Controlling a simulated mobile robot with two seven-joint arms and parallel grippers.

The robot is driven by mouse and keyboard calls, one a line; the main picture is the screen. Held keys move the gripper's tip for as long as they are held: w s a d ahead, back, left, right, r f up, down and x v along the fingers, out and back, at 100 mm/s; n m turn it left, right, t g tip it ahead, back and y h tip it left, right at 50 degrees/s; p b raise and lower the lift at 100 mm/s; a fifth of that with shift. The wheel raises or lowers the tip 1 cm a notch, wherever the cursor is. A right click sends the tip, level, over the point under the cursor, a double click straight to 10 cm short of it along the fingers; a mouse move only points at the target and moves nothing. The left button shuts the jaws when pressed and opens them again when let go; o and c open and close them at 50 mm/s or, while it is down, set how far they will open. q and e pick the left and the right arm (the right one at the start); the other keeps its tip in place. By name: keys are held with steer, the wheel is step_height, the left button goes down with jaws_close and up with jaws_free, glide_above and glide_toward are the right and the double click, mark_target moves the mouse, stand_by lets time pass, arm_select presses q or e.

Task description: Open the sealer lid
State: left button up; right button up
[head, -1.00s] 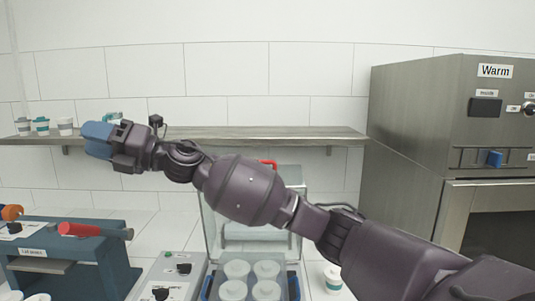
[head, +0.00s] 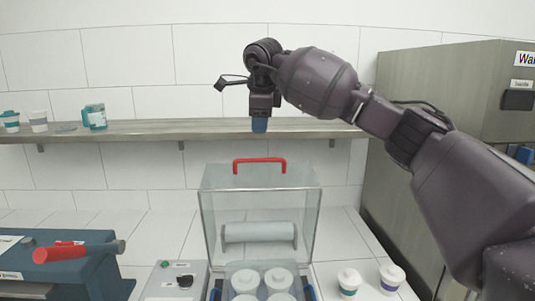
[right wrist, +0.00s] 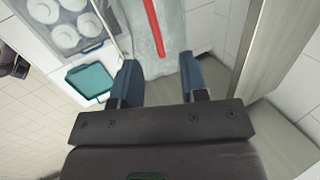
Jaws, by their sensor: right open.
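The sealer's clear lid (head: 310,215) is a see-through box shape with a red handle (head: 259,160) along its top edge. A pale roller (head: 259,232) shows through it. I cannot tell whether it is fully shut or raised. My right gripper (head: 259,125) points down above the handle, apart from it. In the right wrist view my right gripper (right wrist: 158,78) is open and empty, with the red handle (right wrist: 152,28) ahead, between the line of its fingers. Several white cups (head: 279,278) stand at the lid's front. My left gripper is not in view.
A control box (head: 178,282) stands left of the sealer, and a blue machine with a red lever (head: 60,251) is farther left. Two lidded cups (head: 349,281) stand to the right. A shelf (head: 180,130) runs behind. A steel warmer (head: 400,170) is at right.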

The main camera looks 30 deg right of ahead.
steer(key=s, duration=0.1)
steer(key=p, duration=0.2)
glide_above(263, 176)
steer(key=shift+g, duration=0.3)
step_height(263, 176, down, 10)
steer(key=shift+f, duration=0.1)
jaws_close()
